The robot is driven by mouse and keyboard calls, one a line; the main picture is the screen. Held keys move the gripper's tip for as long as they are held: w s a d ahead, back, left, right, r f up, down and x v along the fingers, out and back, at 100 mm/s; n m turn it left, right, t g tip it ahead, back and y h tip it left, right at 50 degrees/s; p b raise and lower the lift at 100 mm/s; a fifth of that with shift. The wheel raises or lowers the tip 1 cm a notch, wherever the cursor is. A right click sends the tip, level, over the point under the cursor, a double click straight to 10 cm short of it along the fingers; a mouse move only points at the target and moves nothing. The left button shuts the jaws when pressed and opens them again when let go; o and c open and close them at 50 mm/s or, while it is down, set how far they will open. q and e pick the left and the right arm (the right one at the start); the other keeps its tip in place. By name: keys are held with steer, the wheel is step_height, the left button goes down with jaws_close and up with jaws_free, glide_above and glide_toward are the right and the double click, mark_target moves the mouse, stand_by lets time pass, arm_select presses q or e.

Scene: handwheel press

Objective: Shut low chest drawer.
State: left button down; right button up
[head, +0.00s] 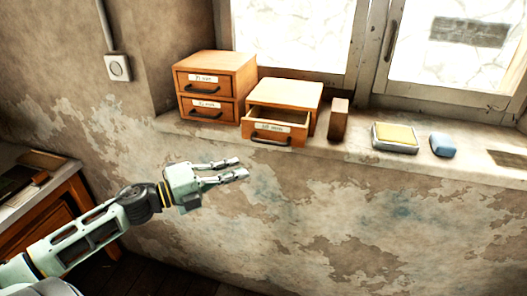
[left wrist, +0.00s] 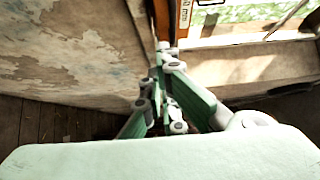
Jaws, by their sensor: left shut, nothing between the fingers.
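The low chest (head: 290,92) is a small orange wooden box on the window sill, and its single labelled drawer (head: 275,128) is pulled partly out toward me. A dark handle is on the drawer's front. My left gripper (head: 240,168) is shut and empty, in front of the wall, below and a little left of the drawer in the picture, apart from it. In the left wrist view the gripper's fingers (left wrist: 164,62) point up the picture, and an orange wooden face with a label (left wrist: 184,15) shows just past the tips. My right gripper is not in view.
A taller two-drawer chest (head: 215,82) stands left of the low chest, its drawers shut. A brown block (head: 338,119), a yellow-topped tray (head: 395,137) and a blue piece (head: 443,145) are on the sill to the right. A wooden desk (head: 40,205) is at far left.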

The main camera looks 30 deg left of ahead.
arm_select(q)
steer(key=w+d+p, duration=0.2)
steer(key=w+p, duration=0.2)
steer(key=w, duration=0.6)
steer(key=shift+w+d, duration=0.35)
steer(key=shift+w, duration=0.05)
steer(key=shift+f, duration=0.1)
steer(key=w+b, duration=0.1)
steer(key=w, duration=0.1)
steer(key=w+a+b, duration=0.1)
steer(key=w, duration=0.1)
steer(key=shift+w+a, duration=0.1)
steer(key=shift+w, duration=0.3)
steer(key=shift+s, duration=0.1)
